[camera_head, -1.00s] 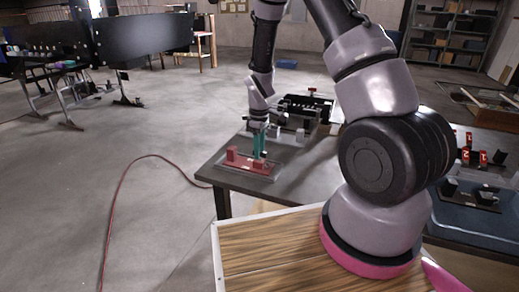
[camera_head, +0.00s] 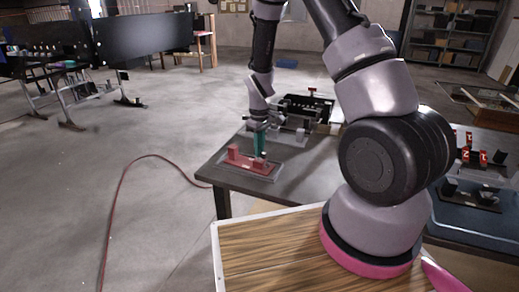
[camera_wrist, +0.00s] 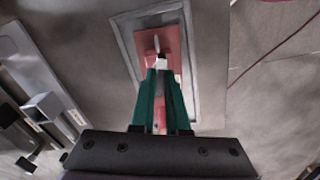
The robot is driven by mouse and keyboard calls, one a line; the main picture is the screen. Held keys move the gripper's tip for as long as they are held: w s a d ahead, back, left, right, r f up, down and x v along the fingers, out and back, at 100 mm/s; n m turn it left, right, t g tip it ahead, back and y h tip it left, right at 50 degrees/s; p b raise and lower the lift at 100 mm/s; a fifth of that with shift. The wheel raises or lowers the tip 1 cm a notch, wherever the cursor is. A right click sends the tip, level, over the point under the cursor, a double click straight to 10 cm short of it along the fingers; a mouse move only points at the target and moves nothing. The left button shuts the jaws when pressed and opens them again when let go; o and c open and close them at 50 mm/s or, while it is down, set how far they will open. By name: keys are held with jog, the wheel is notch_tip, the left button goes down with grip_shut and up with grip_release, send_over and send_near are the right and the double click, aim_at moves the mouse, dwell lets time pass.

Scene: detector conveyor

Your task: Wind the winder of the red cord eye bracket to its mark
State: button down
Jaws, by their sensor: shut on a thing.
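The red cord eye bracket (camera_head: 237,157) sits on a grey base plate near the left edge of the table. In the wrist view its red body (camera_wrist: 172,42) lies inside a pale rectangular frame. My gripper (camera_head: 261,152) points down at the right part of the bracket. Its green fingers (camera_wrist: 160,78) are close together around a small pale part, which I take to be the winder (camera_wrist: 158,62). The fingers hide most of the winder, and I cannot make out its mark.
A grey fixture with a black box (camera_head: 308,107) stands behind the bracket on the table (camera_head: 290,183). Red numbered blocks (camera_head: 468,150) and a blue tray (camera_head: 455,215) are at the right. A grey bracket (camera_wrist: 48,112) lies left in the wrist view.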

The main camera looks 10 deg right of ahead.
jog(key=shift+m, duration=5.2)
dwell(2.8)
